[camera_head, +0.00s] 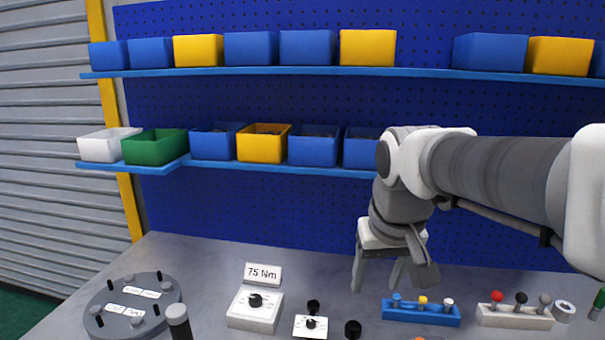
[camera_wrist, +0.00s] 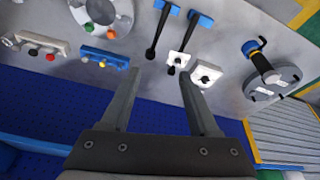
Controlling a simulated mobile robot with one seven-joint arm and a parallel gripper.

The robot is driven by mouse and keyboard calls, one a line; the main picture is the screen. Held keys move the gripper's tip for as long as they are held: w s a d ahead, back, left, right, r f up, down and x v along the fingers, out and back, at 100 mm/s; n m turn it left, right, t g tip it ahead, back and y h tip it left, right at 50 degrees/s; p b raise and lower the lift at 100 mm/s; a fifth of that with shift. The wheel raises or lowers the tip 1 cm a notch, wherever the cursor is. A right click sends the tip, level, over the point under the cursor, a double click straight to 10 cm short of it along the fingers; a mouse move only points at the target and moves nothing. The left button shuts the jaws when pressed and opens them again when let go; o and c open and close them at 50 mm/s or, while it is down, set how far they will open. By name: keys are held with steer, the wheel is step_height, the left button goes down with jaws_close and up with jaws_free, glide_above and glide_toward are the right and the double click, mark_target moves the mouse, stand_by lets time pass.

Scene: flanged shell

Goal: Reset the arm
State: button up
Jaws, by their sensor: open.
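My gripper (camera_head: 378,278) hangs above the grey bench at centre right, in front of the blue pegboard. Its two fingers are apart with nothing between them. In the wrist view my gripper (camera_wrist: 157,76) also shows spread fingers, with bare bench and small items beyond the tips. A round dark grey flanged part (camera_head: 142,303) with upright pins and white labels lies on the bench at the left. It also shows at the right of the wrist view (camera_wrist: 287,76), with a blue-ended dark tool over or beside it.
A blue rack (camera_head: 421,314) and a white rack (camera_head: 514,318) stand at the bench's right. A knobbed white box (camera_head: 254,312) stands by a "75 Nm" sign (camera_head: 263,274). Two blue-ended tools (camera_wrist: 160,30) and a white ring tray (camera_wrist: 122,9) lie nearby. Shelves (camera_head: 250,166) of bins line the back.

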steer(key=s+d+f+t, duration=0.1)
steer(key=s+f, duration=0.1)
steer(key=s, duration=0.4)
steer(key=s+d+f+t, duration=0.1)
steer(key=s, duration=0.5)
steer(key=shift+s+d+f+m, duration=0.25)
steer(key=shift+d+f+m, duration=0.05)
steer(key=shift+f, duration=0.05)
